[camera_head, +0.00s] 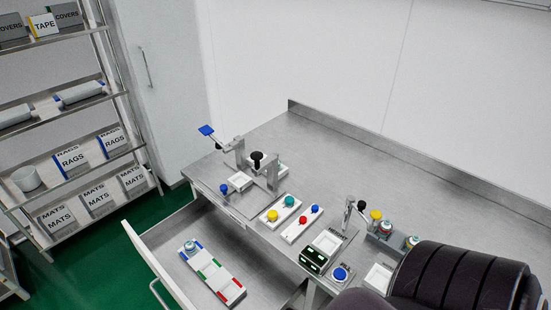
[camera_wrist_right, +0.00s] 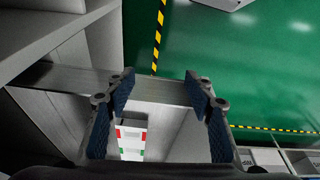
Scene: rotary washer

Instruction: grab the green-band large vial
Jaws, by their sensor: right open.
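A vial (camera_head: 190,246) with a pale teal cap stands in the blue-marked end of a white tray (camera_head: 213,270) in the open drawer. The tray's green- and red-marked parts look empty. Two more capped vials, a left one (camera_head: 385,229) and a right one (camera_head: 412,242), stand at the right of the bench. Band colours are too small to tell, so I cannot say which vial is the green-band one. In the right wrist view my right gripper (camera_wrist_right: 154,83) is open and empty above the drawer; the tray (camera_wrist_right: 131,124) shows beyond its fingers. My left gripper is out of view.
The open drawer's front (camera_head: 158,268) sticks out from the steel bench (camera_head: 330,160). Fixtures with coloured knobs and a green-black display box (camera_head: 313,260) crowd the bench front. My dark arm covers the lower right. A shelf rack (camera_head: 75,160) stands left; the bench's back is clear.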

